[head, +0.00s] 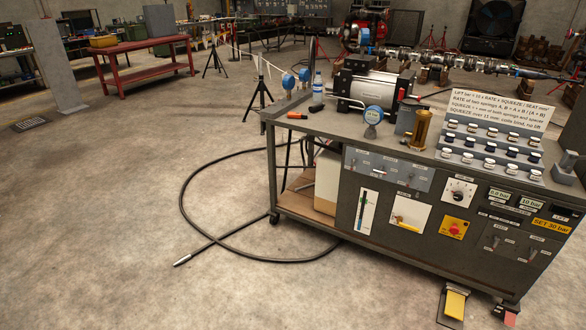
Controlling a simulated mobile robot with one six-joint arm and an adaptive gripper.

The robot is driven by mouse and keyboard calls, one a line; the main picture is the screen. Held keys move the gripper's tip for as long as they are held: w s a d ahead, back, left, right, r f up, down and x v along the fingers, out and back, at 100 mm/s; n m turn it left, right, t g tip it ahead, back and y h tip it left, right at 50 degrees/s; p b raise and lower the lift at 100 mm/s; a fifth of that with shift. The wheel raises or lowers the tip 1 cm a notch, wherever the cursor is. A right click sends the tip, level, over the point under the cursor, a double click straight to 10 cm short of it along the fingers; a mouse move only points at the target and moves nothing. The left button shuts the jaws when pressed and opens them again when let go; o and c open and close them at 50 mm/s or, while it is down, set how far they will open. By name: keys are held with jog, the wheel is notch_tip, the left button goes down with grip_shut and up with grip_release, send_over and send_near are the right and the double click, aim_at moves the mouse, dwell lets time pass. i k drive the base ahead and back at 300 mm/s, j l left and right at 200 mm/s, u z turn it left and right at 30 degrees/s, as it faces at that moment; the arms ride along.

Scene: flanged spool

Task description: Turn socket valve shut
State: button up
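A grey test bench (330,125) stands at the right in the head view. My gripper is not in view.
A black hose (183,190) loops on the floor left of the bench, its metal end (182,261) lying free. A yellow pedal (455,304) sits at the bench's front foot. A red table (145,62) stands far left. The floor in front is mostly clear.

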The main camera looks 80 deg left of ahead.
aim_at(376, 171)
jog(key=u, duration=2.05)
jog(key=i+z, duration=0.1)
jog(key=i, duration=1.1)
jog(key=i+j+z, duration=0.15)
jog(key=i, duration=0.45)
jog(key=i+z, duration=0.1)
jog(key=i, duration=0.45)
jog(key=i+j, duration=0.25)
jog(key=i, duration=0.35)
jog(key=l+z, duration=0.05)
